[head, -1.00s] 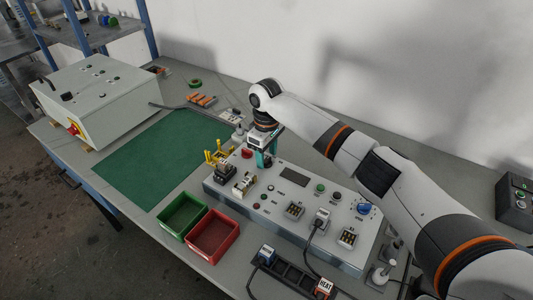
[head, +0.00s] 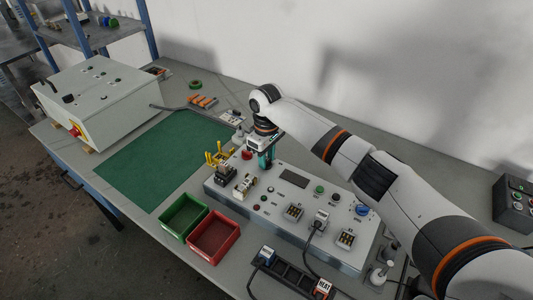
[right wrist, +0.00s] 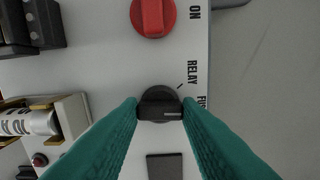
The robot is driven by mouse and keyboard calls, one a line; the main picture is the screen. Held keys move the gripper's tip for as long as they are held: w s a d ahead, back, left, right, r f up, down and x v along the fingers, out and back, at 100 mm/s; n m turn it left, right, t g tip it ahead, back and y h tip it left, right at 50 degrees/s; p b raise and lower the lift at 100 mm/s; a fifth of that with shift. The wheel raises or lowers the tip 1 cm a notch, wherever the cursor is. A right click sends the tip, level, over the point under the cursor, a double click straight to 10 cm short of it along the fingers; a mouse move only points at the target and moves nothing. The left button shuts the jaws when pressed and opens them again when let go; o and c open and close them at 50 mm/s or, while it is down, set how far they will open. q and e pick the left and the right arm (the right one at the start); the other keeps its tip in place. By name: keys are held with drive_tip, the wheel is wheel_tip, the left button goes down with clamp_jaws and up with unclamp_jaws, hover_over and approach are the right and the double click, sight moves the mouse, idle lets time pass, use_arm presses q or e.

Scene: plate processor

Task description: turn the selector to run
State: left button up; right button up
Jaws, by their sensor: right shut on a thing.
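The selector, a black round knob (right wrist: 160,95) with a raised grip bar, is in the middle of the right wrist view. My right gripper (right wrist: 160,110), with teal fingers, is shut on the bar, one finger at each end. In the head view my right gripper (head: 265,160) reaches down to the far left part of the grey control panel (head: 226,189), and the selector is hidden there. My left gripper is not in view.
A red knob (right wrist: 153,14) marked ON is close to the selector. Black and silver plug-in parts (right wrist: 58,118) stand on its left in the wrist view. A green bin (head: 183,216) and a red bin (head: 213,235) stand before the panel. A green mat (head: 160,160) is clear.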

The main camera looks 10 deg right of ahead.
sight(267, 161)
drive_tip(key=m+p, duration=0.3)
drive_tip(key=p, duration=0.2)
drive_tip(key=shift+a+r+m, duration=0.1)
drive_tip(key=shift+r+m, duration=0.2)
drive_tip(key=shift+m, duration=0.1)
drive_tip(key=shift+f+m+p, duration=0.15)
drive_tip(key=shift+m+p, duration=1.35)
drive_tip(key=shift+m, duration=0.2)
drive_tip(key=shift+w, duration=0.1)
drive_tip(key=o, duration=1)
drive_tip(key=shift+f, duration=0.1)
wheel_tip(267, 161, up, 12)
drive_tip(key=shift+r+b, duration=0.1)
drive_tip(key=shift+b, duration=0.7)
